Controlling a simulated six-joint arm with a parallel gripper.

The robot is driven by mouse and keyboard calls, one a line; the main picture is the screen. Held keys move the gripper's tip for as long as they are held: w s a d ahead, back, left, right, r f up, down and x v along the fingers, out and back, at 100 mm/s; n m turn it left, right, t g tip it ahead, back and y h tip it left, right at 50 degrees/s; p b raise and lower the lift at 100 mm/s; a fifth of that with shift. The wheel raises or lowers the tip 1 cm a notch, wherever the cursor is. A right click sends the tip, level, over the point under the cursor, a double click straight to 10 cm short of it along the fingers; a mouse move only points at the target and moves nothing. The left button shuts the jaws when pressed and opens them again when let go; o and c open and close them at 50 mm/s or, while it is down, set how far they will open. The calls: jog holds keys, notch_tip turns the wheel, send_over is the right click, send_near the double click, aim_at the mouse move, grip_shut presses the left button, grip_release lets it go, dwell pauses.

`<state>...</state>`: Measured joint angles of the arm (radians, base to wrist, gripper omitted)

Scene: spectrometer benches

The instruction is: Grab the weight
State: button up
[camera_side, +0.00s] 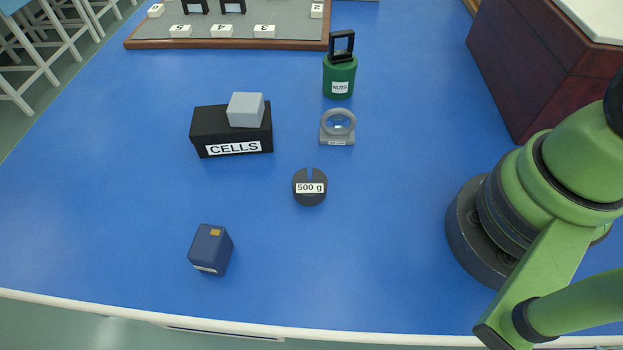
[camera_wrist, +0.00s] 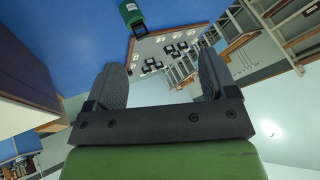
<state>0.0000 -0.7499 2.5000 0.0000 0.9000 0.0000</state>
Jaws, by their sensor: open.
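The weight (camera_side: 309,187) is a dark round disc with a slot at its top and a white "500 g" label. It stands on the blue table near the middle of the side view, apart from the things around it. My gripper (camera_wrist: 164,82) shows in the wrist view with its two dark fingers spread wide and nothing between them. The gripper is outside the side view, where only my green arm shows at the right. The weight is not in the wrist view.
Around the weight on the blue table (camera_side: 110,195) are a black CELLS box (camera_side: 222,139) with a grey block (camera_side: 246,110) on it, a lens mount (camera_side: 337,128), a green NUTS can (camera_side: 340,78) and a blue box (camera_side: 210,249). A wooden case (camera_side: 530,65) stands at right.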

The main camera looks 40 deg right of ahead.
jog(key=shift+o, duration=0.9)
jog(key=n+g+h, duration=0.1)
jog(key=g+h, duration=0.1)
jog(key=g, duration=0.5)
send_over(310, 181)
notch_tip(310, 181, down, 25)
jog(key=shift+s, duration=0.15)
jog(key=shift+f, duration=2.75)
jog(key=shift+c, duration=0.3)
